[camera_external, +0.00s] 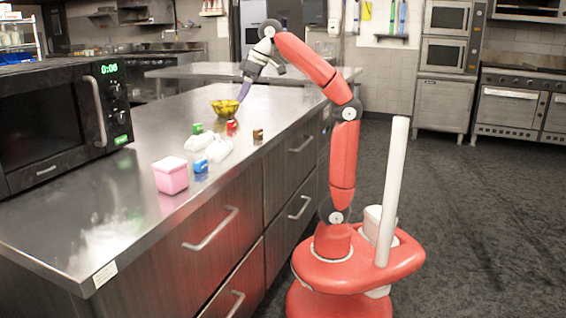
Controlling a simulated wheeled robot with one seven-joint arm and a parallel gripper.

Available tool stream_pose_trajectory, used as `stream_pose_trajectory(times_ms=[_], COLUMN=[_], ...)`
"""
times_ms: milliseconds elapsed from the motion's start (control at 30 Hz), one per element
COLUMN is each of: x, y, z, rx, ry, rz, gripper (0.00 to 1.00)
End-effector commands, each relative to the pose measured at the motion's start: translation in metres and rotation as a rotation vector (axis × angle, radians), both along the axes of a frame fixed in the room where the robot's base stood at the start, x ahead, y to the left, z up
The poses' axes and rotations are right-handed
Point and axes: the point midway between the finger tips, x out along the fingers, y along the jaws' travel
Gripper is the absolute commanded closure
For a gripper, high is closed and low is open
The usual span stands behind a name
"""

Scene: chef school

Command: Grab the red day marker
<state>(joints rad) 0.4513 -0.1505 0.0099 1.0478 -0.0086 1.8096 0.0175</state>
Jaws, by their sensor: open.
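A small red block (231,127), which looks like the red day marker, sits on the steel counter (125,195) just in front of a yellow bowl (225,108). My gripper (241,97) points down at the right rim of the bowl, above and slightly right of the red block and apart from it. Its jaws are open, and nothing shows between them. The gripper is small here, so I cannot tell whether it touches the bowl.
Near the red block are a green block (197,128), a brown block (257,134), white crumpled-looking items (217,150), a blue block (200,166) and a pink box (171,177). A microwave (50,120) stands at left. The counter's front is clear.

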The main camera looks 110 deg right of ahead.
Motion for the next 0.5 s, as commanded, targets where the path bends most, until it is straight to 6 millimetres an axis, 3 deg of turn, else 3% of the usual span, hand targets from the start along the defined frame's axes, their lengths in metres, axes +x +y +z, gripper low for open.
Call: stream_pose_trajectory(times_ms=[33, 200, 467, 500], x=[0.003, 0.002, -0.012, -0.011], y=[-0.023, -0.081, -0.149, -0.143], z=[0.001, -0.002, -0.009, -0.015], rx=[0.004, 0.015, 0.029, 0.028], ry=[0.008, 0.022, 0.036, 0.035], rz=[-0.06, -0.209, -0.375, -0.363], gripper=[0.42, 0.42, 0.42, 0.42])
